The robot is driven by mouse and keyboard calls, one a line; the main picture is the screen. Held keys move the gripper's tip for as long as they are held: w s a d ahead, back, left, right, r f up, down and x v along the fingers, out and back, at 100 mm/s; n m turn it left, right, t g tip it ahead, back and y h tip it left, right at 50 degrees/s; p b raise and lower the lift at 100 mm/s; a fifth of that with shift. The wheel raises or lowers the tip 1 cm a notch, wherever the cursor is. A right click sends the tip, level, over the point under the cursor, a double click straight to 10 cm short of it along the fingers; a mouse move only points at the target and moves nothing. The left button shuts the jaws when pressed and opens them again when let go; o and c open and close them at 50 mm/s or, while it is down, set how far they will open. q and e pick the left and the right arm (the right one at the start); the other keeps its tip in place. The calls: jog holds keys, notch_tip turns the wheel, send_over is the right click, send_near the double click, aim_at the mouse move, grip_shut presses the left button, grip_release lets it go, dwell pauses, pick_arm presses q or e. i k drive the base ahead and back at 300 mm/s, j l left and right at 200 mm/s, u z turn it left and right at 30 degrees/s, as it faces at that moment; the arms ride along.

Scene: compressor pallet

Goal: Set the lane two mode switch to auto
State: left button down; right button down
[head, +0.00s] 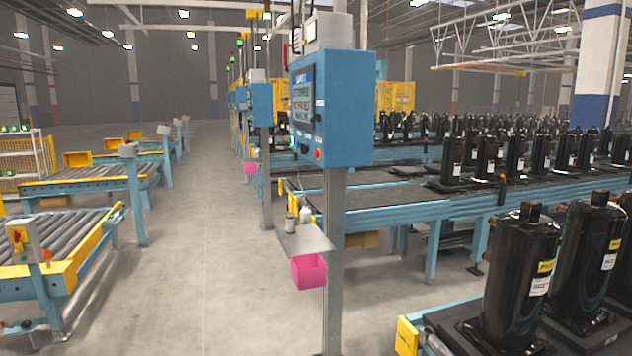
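A blue control box (346,110) stands on a grey post right of the aisle, its front turned to the left. Its front carries a screen (302,103) and a short label above it, too small to read surely. A red-orange button (317,154) sits low on the front, with small dark and light controls near it. I cannot tell which control is the mode switch or how it is set. Another blue box (261,104) stands farther back along the aisle. Neither of my grippers is in view.
A shelf (304,240) with small bottles and a pink bin (309,271) juts from the post. Black compressors (521,280) fill the pallet at right. The aisle floor (205,220) is clear.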

aim_at(304, 149)
jog(key=i+l+u, duration=0.1)
jog(key=i, duration=0.75)
